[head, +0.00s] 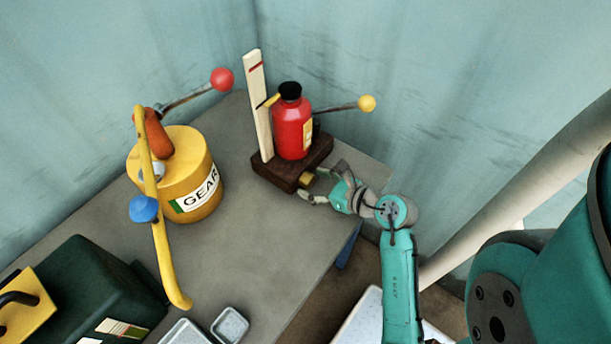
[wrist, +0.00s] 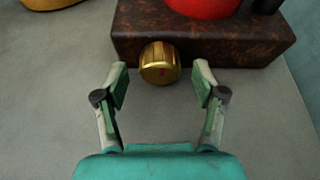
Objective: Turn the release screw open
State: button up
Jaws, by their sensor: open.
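The release screw is a small ribbed brass knob (wrist: 159,63) on the front face of a dark brown base block (wrist: 220,48). It also shows in the head view as a small gold spot (head: 306,180) near my gripper. A red bottle-shaped body (head: 291,128) with a black cap stands on the block, with a lever ending in a yellow ball (head: 367,103). My gripper (wrist: 160,82) is open, with one finger on each side of the knob and a little short of it. The fingers appear apart from the knob, and nothing is between them.
A pale upright board (head: 258,105) with a red mark stands beside the red body. A yellow gear oil can (head: 200,150) with a curved yellow pipe (head: 165,250) stands left. A dark green box (head: 90,295) and small trays (head: 230,325) are in front. The grey bench (head: 270,235) is clear between.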

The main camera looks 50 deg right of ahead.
jog(key=shift+w, duration=0.1)
jog(key=c, duration=1.1)
jog(key=shift+c, duration=0.2)
jog(key=shift+d+m+y, duration=0.15)
jog(key=shift+m+y, duration=0.45)
jog(key=shift+m, duration=0.2)
jog(key=shift+m+y, duration=0.9)
jog(key=shift+m, duration=0.3)
